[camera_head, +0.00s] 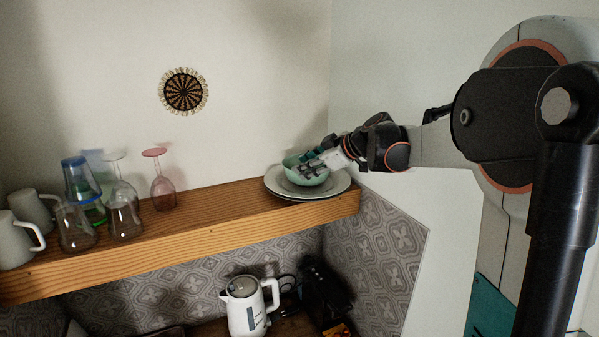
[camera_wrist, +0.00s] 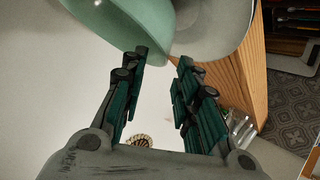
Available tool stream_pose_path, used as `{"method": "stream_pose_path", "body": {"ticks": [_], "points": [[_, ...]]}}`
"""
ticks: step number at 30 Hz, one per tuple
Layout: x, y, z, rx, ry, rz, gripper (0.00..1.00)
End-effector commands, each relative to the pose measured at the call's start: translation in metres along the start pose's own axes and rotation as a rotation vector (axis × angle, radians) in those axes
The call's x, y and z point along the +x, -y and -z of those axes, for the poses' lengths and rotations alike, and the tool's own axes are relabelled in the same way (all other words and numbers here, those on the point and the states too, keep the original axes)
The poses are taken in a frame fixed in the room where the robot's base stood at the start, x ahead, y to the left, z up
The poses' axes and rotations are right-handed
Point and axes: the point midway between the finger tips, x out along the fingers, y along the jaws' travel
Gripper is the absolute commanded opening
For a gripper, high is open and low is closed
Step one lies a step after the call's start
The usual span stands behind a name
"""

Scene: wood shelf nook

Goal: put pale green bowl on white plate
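The pale green bowl (camera_head: 293,170) sits over the white plate (camera_head: 337,184) at the right end of the wooden shelf, looking upright. In the wrist view the bowl (camera_wrist: 118,22) is at the top, beside the white plate (camera_wrist: 222,22). My gripper (camera_head: 307,170) is at the right rim of the bowl in the head view. In the wrist view its two fingers (camera_wrist: 160,68) are apart with a gap between them. The left fingertip overlaps the bowl's edge; I cannot tell if it touches. The bowl's underside is hidden.
Several glasses (camera_head: 123,218) and mugs (camera_head: 17,240) stand on the left of the wooden shelf (camera_head: 225,213). The shelf between the pink glass (camera_head: 162,192) and the plate is clear. A white kettle (camera_head: 245,308) stands below. A round woven decoration (camera_head: 184,91) hangs on the wall.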

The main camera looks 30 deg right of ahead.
Motion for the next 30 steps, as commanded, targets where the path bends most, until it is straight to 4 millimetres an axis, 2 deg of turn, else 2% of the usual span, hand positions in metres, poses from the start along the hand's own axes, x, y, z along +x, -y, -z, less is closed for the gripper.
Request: {"method": "stream_pose_path", "body": {"ticks": [6,12,18,30], "points": [[-0.045,0.0,-0.002,0.002,0.002,-0.002,0.29],[-0.071,0.0,-0.001,0.001,0.001,-0.001,0.29],[-0.079,0.0,0.0,0.0,0.0,-0.001,0.29],[-0.079,0.0,0.0,0.0,0.0,0.0,0.29]]}}
